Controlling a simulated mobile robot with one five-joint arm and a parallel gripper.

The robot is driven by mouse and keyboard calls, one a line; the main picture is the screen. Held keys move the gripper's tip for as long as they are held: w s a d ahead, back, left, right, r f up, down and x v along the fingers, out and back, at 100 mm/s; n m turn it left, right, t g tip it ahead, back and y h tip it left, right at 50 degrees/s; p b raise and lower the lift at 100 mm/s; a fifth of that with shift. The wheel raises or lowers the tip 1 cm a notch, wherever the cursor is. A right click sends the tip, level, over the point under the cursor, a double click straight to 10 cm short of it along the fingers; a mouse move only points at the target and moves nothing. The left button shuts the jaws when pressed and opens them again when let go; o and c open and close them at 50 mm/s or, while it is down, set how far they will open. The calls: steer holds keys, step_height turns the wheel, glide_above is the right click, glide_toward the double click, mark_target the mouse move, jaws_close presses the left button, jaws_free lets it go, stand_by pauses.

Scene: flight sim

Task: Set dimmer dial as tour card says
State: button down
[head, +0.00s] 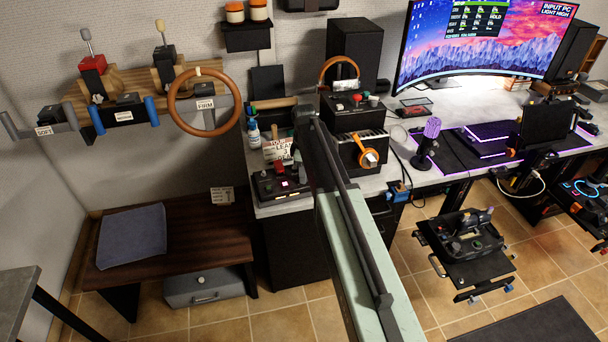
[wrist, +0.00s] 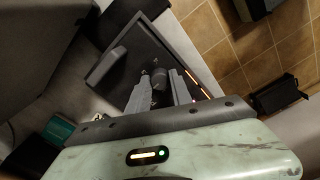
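My pale green arm reaches up to the desk's left part.
The black control unit (head: 282,184) with a lit button lies close left of my arm. A purple microphone (head: 427,140) stands right of the dial. A brown bench (head: 180,240) with a grey cushion is at left.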

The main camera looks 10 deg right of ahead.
steer(key=shift+m, duration=0.3)
steer(key=m, duration=0.5)
steer(key=shift+m, duration=0.3)
steer(key=m, duration=0.5)
steer(key=shift+m, duration=0.4)
steer(key=c, duration=1.1)
jaws_free()
steer(key=shift+c, duration=0.2)
